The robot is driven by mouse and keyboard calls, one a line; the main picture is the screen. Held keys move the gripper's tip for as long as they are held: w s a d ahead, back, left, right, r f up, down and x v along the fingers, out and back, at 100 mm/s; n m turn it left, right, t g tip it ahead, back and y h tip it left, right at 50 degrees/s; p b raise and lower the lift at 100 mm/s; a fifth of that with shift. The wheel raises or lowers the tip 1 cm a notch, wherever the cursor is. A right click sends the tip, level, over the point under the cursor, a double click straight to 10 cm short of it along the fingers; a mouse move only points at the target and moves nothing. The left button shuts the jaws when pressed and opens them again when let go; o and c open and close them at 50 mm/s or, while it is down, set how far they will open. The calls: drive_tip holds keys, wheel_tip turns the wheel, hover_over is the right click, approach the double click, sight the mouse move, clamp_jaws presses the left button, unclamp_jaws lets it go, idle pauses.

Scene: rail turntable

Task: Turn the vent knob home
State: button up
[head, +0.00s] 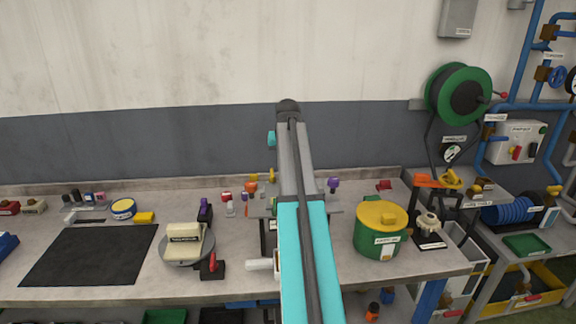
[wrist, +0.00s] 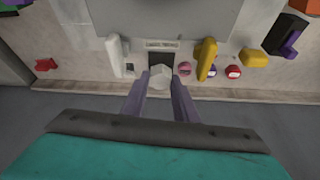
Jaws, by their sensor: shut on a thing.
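In the wrist view a pale, faceted knob (wrist: 160,74) stands out from a light panel, in front of a dark square opening and below a small label too blurred to read. I take it for the vent knob. My gripper (wrist: 161,80) is shut on it, with one grey-purple finger on each side. The angle of the knob is hard to tell, as I see no clear pointer mark. In the head view my own arm hides the gripper and the knob.
Close beside the knob are a white handle (wrist: 115,58), a yellow handle (wrist: 206,58), a pink button (wrist: 184,68) and a red button (wrist: 233,71). On the bench, a green pot (head: 377,243) stands right of my arm. A dark mat (head: 88,254) lies clear at left.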

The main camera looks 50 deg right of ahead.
drive_tip(key=shift+w+m, duration=0.1)
drive_tip(key=shift+m, duration=0.2)
drive_tip(key=m, duration=0.2)
drive_tip(key=m+g, duration=0.1)
drive_tip(key=shift+w+a+m+h, duration=0.1)
drive_tip(key=shift+w+m+h, duration=0.1)
drive_tip(key=shift+m+h, duration=0.2)
drive_tip(key=m+g+b, duration=0.1)
drive_tip(key=m+g, duration=0.1)
drive_tip(key=m, duration=0.2)
drive_tip(key=shift+w, duration=0.2)
drive_tip(key=m+g+b, duration=0.1)
drive_tip(key=m, duration=0.3)
drive_tip(key=shift+w+g, duration=0.15)
drive_tip(key=shift+g, duration=0.25)
drive_tip(key=shift+r+m+g+y+b, duration=0.1)
drive_tip(key=shift+m+g+y+b, duration=0.3)
drive_tip(key=shift+m, duration=1.3)
drive_tip(key=o, duration=1.1)
drive_tip(key=shift+c, duration=0.2)
